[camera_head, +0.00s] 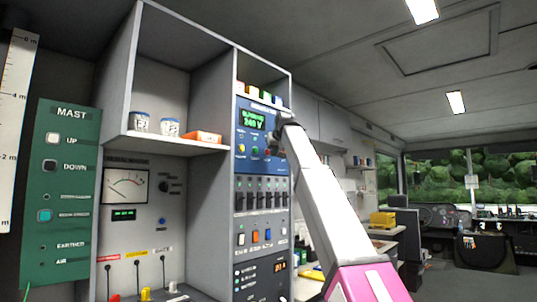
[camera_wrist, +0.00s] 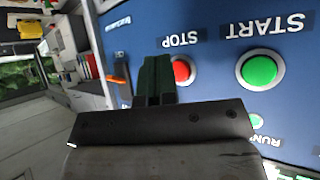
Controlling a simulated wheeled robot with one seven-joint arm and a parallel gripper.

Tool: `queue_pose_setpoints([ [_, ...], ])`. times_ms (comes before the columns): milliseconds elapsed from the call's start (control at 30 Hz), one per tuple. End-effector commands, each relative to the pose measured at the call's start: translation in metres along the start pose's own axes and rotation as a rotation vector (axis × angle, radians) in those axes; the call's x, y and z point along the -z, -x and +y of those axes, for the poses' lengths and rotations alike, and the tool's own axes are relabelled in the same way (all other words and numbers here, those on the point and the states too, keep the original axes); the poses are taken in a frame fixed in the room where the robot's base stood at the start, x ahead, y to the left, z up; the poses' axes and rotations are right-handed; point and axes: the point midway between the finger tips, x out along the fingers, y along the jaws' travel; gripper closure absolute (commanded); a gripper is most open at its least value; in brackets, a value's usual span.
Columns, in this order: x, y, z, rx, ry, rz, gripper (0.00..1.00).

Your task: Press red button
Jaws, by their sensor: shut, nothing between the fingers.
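The red button (camera_wrist: 182,70) is on a blue control panel (camera_wrist: 215,50) under an upside-down STOP label in the wrist view. My gripper (camera_wrist: 155,62) is shut and empty, its dark fingertips just left of the red button and covering its left edge in that view. I cannot tell whether they touch the panel. In the head view my gripper (camera_head: 274,138) is at the right side of the blue panel (camera_head: 244,107), where the red button is too small or hidden to make out.
A green START button (camera_wrist: 259,69) sits right of the red one in the wrist view, with a green RUN lamp (camera_wrist: 255,122) nearby. An orange item (camera_wrist: 120,78) is at the panel's left edge. A black switch row (camera_head: 262,195) is below the panel in the head view.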

Motion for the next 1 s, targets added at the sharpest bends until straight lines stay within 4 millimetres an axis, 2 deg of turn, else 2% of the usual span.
queue_pose_setpoints([
  [1000, 0.0061, -0.0079, -0.0056, 0.000, 0.000, 0.000, 1.00],
])
